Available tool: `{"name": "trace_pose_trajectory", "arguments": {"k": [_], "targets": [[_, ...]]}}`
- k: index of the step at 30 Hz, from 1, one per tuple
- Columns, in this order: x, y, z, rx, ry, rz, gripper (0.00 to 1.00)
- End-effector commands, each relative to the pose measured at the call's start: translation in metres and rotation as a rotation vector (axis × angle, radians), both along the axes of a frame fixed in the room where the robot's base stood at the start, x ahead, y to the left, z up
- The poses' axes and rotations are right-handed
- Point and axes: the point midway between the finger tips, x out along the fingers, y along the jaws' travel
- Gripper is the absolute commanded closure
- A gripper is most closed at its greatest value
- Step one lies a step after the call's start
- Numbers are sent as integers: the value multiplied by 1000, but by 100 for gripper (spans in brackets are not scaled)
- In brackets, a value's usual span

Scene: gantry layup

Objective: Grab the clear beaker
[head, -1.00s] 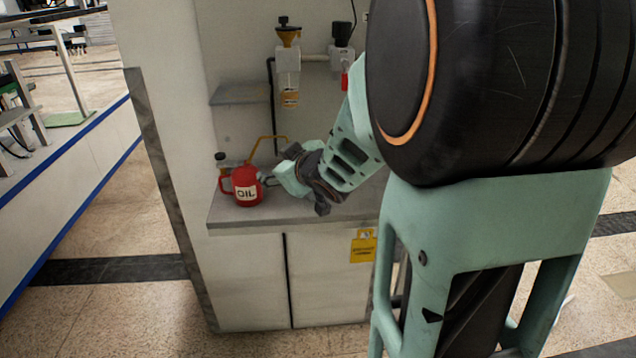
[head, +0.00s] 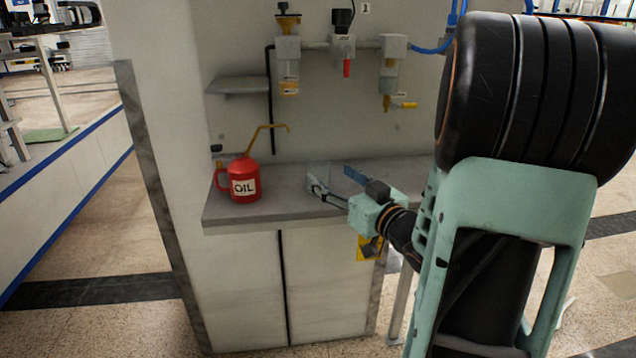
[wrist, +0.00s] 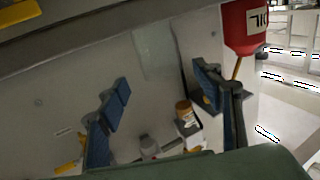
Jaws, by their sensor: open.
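The clear beaker (wrist: 153,52) is a faint see-through shape near the counter in the wrist view, which shows the scene upside down. It lies ahead of and between my two blue-padded fingers, apart from both. In the head view it is only a pale, hard-to-see patch (head: 318,168) on the counter just past the fingertips. My gripper (head: 334,179) is open and empty, low over the counter and pointing left toward the back wall. Its spread fingers also show in the wrist view (wrist: 163,80).
A red oil can (head: 244,181) with a long spout stands on the counter (head: 285,200), left of my gripper. A small shelf (head: 238,86) and several air-line units (head: 288,65) are on the wall above. The counter between can and gripper looks clear.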

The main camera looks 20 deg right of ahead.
Motion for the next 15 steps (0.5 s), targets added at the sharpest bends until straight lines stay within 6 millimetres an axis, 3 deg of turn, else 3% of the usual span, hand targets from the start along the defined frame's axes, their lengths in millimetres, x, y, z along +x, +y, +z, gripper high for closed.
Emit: {"name": "trace_pose_trajectory", "arguments": {"k": [15], "targets": [[58, 9, 4, 0, 0, 1, 40]]}}
